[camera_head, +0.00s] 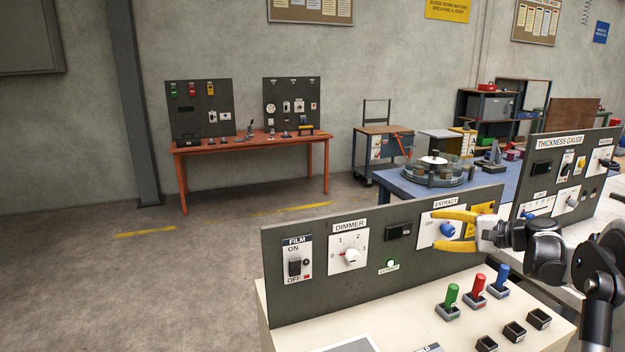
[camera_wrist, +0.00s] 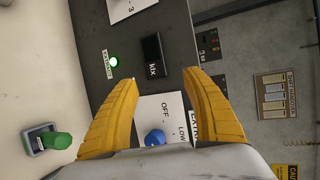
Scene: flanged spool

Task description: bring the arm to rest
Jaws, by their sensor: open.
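My gripper (camera_head: 455,229) has yellow fingers and is open. In the head view it is in front of the right part of the dark control panel, by the EXTRACT plate. A blue knob (camera_head: 447,230) on that plate shows between the fingers. In the wrist view my gripper (camera_wrist: 164,75) has its two fingers spread, and the blue knob (camera_wrist: 154,137) lies between their bases in the picture, with nothing gripped. I cannot tell whether a finger touches the knob. My arm reaches in from the right.
The control panel (camera_head: 330,290) also carries a FILM switch (camera_head: 295,266), a DIMMER knob (camera_head: 351,256) and a lit green lamp (camera_head: 390,263). Green (camera_head: 452,294), red (camera_head: 479,284) and blue (camera_head: 501,275) levers stand on the desk below my gripper. Open floor lies at left.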

